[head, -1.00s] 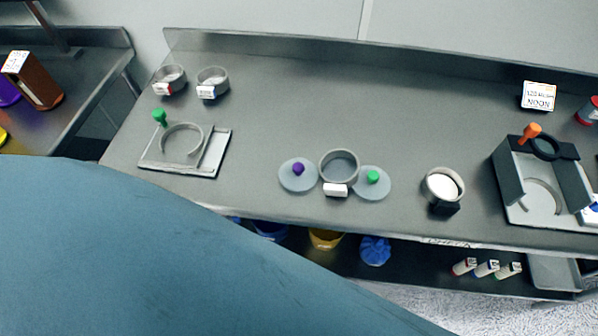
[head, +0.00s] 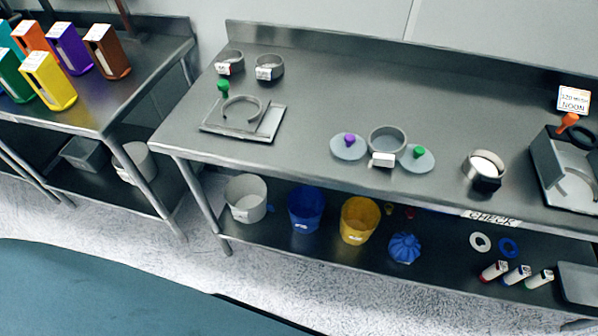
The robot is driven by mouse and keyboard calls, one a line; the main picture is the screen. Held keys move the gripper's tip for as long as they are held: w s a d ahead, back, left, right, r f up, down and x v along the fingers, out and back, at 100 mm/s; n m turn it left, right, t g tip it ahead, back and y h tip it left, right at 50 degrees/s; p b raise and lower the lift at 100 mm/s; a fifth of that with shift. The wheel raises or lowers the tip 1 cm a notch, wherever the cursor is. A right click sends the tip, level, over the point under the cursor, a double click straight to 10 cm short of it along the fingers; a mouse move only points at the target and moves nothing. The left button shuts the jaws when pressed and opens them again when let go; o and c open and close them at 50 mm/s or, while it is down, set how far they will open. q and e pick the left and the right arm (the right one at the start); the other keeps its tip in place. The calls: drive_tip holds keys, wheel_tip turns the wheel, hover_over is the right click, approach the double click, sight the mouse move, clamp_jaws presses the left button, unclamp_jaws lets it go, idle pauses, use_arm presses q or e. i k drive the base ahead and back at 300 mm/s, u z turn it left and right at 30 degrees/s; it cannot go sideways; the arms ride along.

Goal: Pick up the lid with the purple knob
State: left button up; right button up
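The lid with the purple knob (head: 348,147) is a pale grey disc lying flat on the steel table, near its front edge. A grey ring-shaped sieve (head: 388,141) with a white label stands just right of it. A similar lid with a green knob (head: 417,158) lies on the sieve's other side. Neither of my grippers shows in the head view.
The steel table (head: 330,95) has clear room behind the lids. A metal fixture with a green knob (head: 243,118) stands to the left, a white-filled cup (head: 483,167) to the right. Buckets, including a yellow one (head: 359,220), stand on the lower shelf.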

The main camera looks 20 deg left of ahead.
sight(348, 147)
drive_tip(key=u, duration=0.2)
drive_tip(key=k, duration=0.6)
drive_tip(key=u, duration=1.2)
drive_tip(key=i, duration=0.7)
drive_tip(key=z, duration=0.7)
drive_tip(key=i, duration=0.5)
drive_tip(key=z, duration=0.55)
